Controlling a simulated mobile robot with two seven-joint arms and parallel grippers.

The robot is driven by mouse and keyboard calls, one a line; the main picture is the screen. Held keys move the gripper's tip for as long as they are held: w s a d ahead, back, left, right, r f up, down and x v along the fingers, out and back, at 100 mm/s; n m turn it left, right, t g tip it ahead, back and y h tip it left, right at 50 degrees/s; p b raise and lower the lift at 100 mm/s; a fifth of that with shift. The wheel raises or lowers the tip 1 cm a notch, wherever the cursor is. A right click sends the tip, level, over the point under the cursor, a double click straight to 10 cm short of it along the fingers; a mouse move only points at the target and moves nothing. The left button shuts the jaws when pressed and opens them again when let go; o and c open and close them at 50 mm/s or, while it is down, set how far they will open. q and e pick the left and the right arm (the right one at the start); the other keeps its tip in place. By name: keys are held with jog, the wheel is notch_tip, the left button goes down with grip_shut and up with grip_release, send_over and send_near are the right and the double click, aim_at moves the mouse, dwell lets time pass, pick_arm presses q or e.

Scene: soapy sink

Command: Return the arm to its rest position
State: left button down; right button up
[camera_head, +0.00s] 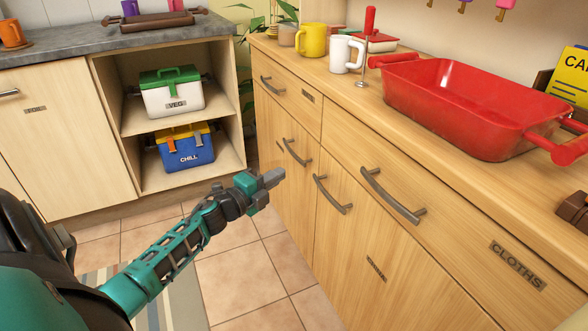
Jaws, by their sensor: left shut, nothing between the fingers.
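My left arm (165,258) is teal and black and reaches in from the lower left of the head view. My left gripper (272,178) is shut and empty. It hangs in the air over the tiled floor, in front of the wooden cabinet doors and apart from their handles as far as I can tell. My right gripper is not in view.
A wooden counter (420,126) on the right bears a red basin (465,108), a white mug (345,54) and a yellow mug (311,40). Metal handles (392,198) jut from the cabinet. Open shelves at left hold two boxes. Floor (240,280) between is clear.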

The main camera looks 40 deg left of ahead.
pick_arm(q)
jog(key=shift+s+a, duration=0.35)
jog(key=shift+s, duration=0.35)
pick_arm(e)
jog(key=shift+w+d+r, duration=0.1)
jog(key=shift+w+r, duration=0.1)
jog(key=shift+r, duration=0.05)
